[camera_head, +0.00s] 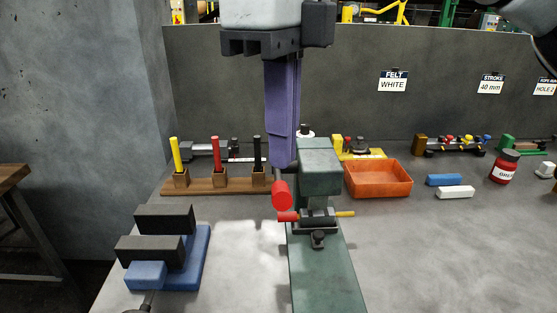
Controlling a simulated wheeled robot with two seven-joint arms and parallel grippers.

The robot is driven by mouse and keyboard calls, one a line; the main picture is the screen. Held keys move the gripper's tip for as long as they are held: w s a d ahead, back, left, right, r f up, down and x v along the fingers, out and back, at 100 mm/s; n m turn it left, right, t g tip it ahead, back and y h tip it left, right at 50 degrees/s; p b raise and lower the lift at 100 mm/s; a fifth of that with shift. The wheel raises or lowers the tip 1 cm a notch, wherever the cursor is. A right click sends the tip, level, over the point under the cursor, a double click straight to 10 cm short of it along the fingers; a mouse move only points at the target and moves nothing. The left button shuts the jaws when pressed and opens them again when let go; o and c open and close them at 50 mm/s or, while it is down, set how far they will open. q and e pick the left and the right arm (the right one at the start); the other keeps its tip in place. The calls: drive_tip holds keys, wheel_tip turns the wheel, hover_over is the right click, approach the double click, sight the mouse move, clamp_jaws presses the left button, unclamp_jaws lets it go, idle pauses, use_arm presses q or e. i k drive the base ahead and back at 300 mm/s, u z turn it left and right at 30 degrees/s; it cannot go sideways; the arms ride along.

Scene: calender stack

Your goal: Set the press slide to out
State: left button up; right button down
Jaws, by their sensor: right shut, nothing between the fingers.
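A green press (320,165) stands on a long green base (325,275) in the middle of the bench. A dark slide-like block (316,226) with a small black knob sits on this base under the press head; which part is the press slide, and its setting, I cannot tell for sure. A red cylinder (281,195) is at the press's left side, with a smaller red piece (288,216) below it and a yellow rod (345,213) on the right. My right gripper (284,164) points down with purple fingers shut and empty, just left of the press head.
A wooden rack (215,186) with yellow, red and black sticks stands left. An orange tray (378,178), blue and white blocks (455,192) and a red jar (504,167) are right. The front right bench is clear.

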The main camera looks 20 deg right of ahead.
sight(318, 235)
drive_tip(key=k, duration=1)
